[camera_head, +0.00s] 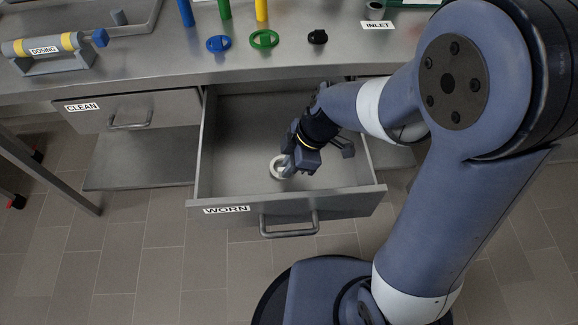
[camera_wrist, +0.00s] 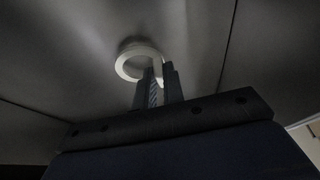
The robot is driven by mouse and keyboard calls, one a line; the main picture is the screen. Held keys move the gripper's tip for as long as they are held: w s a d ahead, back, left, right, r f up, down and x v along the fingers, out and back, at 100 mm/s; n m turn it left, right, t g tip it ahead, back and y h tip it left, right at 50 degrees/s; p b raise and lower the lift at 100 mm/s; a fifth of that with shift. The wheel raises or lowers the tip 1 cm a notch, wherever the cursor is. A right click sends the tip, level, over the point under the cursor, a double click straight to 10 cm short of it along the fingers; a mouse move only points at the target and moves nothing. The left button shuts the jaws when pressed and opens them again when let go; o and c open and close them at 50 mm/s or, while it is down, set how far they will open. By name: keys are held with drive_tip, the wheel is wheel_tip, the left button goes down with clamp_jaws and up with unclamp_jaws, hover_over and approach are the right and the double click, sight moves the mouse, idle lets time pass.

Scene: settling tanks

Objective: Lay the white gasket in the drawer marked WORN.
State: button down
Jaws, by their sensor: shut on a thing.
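The drawer marked WORN (camera_head: 345,204) is pulled open below the bench top. My gripper (camera_head: 287,168) is inside it, low over the drawer floor, and is shut on the white gasket (camera_head: 275,165). The gasket is a pale ring and also shows in the wrist view (camera_wrist: 120,68), with the fingertips of my gripper (camera_wrist: 155,80) closed on its rim. The ring looks at or just above the drawer floor; I cannot tell whether it touches. The drawer holds nothing else that I can see.
The CLEAN drawer (camera_head: 165,106) to the left is shut. On the bench lie a blue valve-like ring (camera_head: 219,43), a green ring (camera_head: 264,39) and a black part (camera_head: 317,37). A DOSING device (camera_head: 50,65) stands at the left. The drawer walls surround my gripper.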

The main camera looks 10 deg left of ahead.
drive_tip(key=shift+f, duration=0.4)
drive_tip(key=shift+f, duration=0.2)
drive_tip(key=c, duration=1.5)
unclamp_jaws()
drive_tip(key=shift+r, duration=0.1)
drive_tip(key=shift+r, duration=0.1)
drive_tip(key=shift+r, duration=0.3)
drive_tip(key=p+v, duration=0.2)
drive_tip(key=v, duration=0.9)
drive_tip(key=shift+d+r, duration=0.2)
